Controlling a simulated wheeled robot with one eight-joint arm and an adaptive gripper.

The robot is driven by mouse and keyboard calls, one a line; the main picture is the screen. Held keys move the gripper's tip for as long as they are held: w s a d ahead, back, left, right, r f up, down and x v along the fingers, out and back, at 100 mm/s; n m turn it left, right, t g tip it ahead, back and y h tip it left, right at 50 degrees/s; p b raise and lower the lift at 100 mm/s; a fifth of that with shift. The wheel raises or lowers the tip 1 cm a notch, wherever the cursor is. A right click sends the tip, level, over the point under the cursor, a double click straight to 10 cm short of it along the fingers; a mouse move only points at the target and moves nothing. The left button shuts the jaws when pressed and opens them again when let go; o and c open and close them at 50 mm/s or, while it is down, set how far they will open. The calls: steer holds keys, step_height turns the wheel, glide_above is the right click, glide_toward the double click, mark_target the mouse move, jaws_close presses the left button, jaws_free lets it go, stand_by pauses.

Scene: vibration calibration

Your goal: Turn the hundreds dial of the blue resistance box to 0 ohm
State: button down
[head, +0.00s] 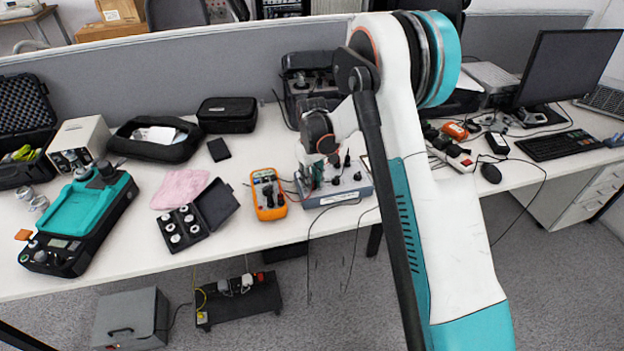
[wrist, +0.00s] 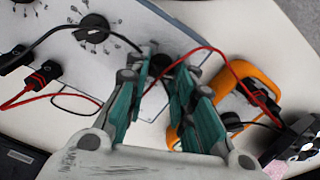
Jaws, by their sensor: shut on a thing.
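The resistance box (head: 352,189), grey-blue with a pale top panel, stands on the table near its front edge. In the wrist view its panel (wrist: 125,22) shows a black dial (wrist: 94,30) with a ring of markings, and black plugs at the left. My gripper (wrist: 162,72) reaches down over the panel, its teal fingers on either side of a dark knob (wrist: 157,64). It is shut on that knob, which is mostly hidden between the fingers. I cannot read the dial settings. In the head view my gripper (head: 316,172) and arm cover part of the box.
An orange multimeter (head: 268,194) lies just left of the box. Red and black leads run across the panel and hang over the table edge. An open black case of weights (head: 184,228) and a pink cloth (head: 180,188) lie further left.

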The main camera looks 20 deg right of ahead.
steer(key=n, duration=0.5)
stand_by(0.5)
steer(key=c, duration=1.4)
jaws_free()
step_height(320, 180, up, 12)
